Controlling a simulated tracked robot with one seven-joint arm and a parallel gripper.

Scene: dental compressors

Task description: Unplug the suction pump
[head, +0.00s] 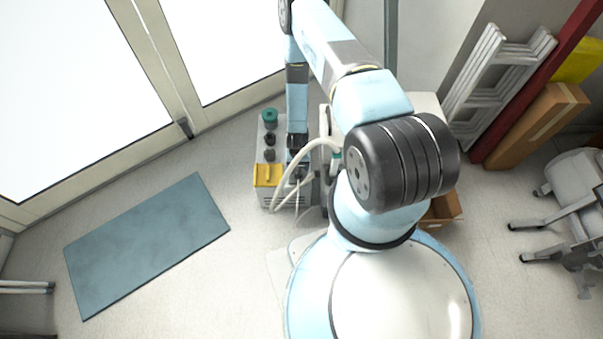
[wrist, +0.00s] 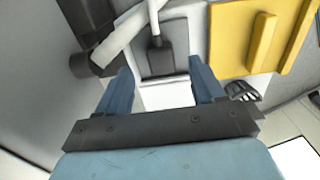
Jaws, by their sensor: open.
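The suction pump appears to be the pale grey unit (head: 262,150) with a yellow panel (head: 267,175) and a green-capped part (head: 269,117), on the floor by the glass doors. My gripper (head: 297,160) is over its right side, its fingers mostly hidden in the head view. In the wrist view my gripper (wrist: 160,75) is open, with its two blue fingers apart. A dark grey plug (wrist: 155,60) with a grey cord shows between and just beyond the fingertips. I cannot tell whether either finger touches it. The yellow panel (wrist: 262,40) is right of the fingers.
A pale hose (wrist: 125,30) crosses close to the left finger; pale hoses (head: 312,147) also loop beside my arm in the head view. A blue-grey mat (head: 147,243) lies left on open floor. A cardboard box (head: 443,209) stands to the right.

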